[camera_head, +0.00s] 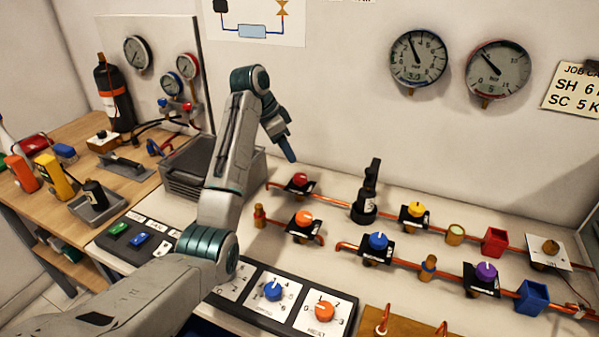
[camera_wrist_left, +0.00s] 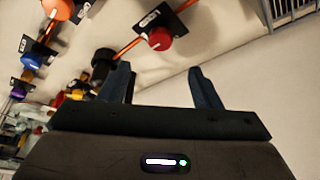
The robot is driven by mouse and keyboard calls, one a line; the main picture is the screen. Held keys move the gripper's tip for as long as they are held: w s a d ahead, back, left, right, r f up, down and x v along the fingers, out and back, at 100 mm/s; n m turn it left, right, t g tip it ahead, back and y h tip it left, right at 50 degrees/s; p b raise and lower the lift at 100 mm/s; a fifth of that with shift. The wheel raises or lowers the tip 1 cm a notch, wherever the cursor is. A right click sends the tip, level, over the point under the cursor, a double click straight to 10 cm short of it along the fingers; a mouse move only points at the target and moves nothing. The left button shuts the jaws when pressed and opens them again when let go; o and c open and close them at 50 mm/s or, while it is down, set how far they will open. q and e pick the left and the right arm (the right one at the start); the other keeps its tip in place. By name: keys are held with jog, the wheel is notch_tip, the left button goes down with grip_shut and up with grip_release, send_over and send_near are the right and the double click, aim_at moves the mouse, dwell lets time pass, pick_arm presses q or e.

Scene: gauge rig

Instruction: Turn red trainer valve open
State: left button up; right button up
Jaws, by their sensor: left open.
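The red trainer valve (camera_head: 299,180) is a round red knob on a small black labelled plate, on a copper pipe at the back of the bench. It also shows in the left wrist view (camera_wrist_left: 160,38), just beyond the fingertips and roughly between them. My left gripper (camera_head: 289,157) hangs above and slightly behind the red knob, fingers pointing down. In the left wrist view its two blue fingers (camera_wrist_left: 160,70) stand wide apart with nothing between them. The gripper looks apart from the knob. My right gripper is in no view.
An orange valve (camera_head: 304,219), a blue valve (camera_head: 378,241) and a yellow valve (camera_head: 416,210) sit nearby. A tall black fitting (camera_head: 368,192) stands right of the red valve. A knob panel (camera_head: 298,300) is in front.

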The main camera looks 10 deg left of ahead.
aim_at(300, 176)
pick_arm(q)
jog(key=b+x, duration=0.2)
jog(key=x, duration=0.7)
jog(key=shift+w+d+f, duration=0.15)
jog(key=shift+d+f, duration=0.05)
jog(key=shift+f, duration=0.4)
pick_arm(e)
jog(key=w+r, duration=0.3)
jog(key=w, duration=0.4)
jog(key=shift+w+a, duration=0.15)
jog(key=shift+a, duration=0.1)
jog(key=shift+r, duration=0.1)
pick_arm(q)
jog(key=shift+c, duration=0.5)
jog(key=c, duration=0.9)
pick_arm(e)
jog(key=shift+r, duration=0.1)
